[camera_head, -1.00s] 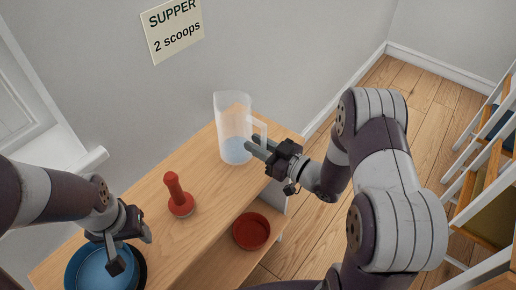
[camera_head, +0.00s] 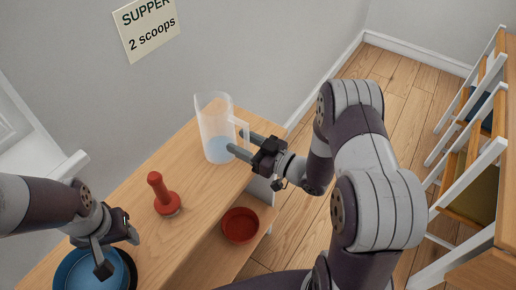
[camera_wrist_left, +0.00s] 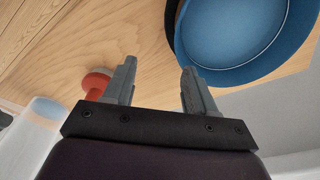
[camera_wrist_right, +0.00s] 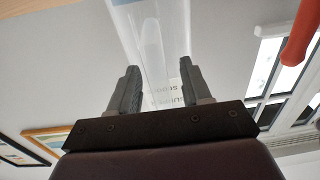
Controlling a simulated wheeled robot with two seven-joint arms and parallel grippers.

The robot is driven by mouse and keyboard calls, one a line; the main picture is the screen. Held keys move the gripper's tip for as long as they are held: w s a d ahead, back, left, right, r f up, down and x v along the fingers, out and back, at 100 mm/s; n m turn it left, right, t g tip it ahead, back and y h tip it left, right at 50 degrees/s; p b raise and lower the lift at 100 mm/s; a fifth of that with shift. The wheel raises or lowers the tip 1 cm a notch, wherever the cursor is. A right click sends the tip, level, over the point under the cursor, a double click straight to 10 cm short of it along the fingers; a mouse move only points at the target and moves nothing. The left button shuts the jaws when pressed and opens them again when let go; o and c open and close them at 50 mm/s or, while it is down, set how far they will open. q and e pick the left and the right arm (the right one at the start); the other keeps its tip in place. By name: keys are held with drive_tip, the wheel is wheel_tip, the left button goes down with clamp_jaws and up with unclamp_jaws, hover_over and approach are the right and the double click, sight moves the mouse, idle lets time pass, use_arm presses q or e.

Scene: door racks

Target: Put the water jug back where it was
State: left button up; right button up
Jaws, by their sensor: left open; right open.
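The water jug (camera_head: 213,128) is clear, with a little bluish water in its bottom. It stands upright on the wooden shelf top near the wall, its handle facing right. My right gripper (camera_head: 238,143) is open at the jug's handle side, its fingers pointing at the jug. In the right wrist view the jug (camera_wrist_right: 152,40) shows beyond and between the open fingertips (camera_wrist_right: 160,80); I cannot tell if they touch it. My left gripper (camera_head: 118,252) is open and empty above the blue bowl (camera_head: 75,272). The bowl also shows in the left wrist view (camera_wrist_left: 240,45).
A red-handled tool (camera_head: 163,195) stands on the wooden top (camera_head: 200,195) between the jug and the blue bowl. A red bowl (camera_head: 240,226) sits on a lower shelf. A sign reading "SUPPER 2 scoops" (camera_head: 147,26) is on the wall. White-framed racks (camera_head: 468,130) stand at right.

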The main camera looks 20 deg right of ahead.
drive_tip(key=v, duration=1.1)
drive_tip(key=w+d+f+m+g+h, duration=0.35)
drive_tip(key=g+h, duration=0.25)
drive_tip(key=h, duration=0.5)
drive_tip(key=s+a+r+m+g, duration=0.2)
drive_tip(key=s+a+g, duration=0.1)
drive_tip(key=s, duration=0.3)
drive_tip(key=s+a+r+m+g, duration=0.2)
drive_tip(key=s+a+g, duration=0.1)
drive_tip(key=s, duration=0.3)
drive_tip(key=shift+s+g, duration=0.2)
drive_tip(key=shift+g, duration=0.1)
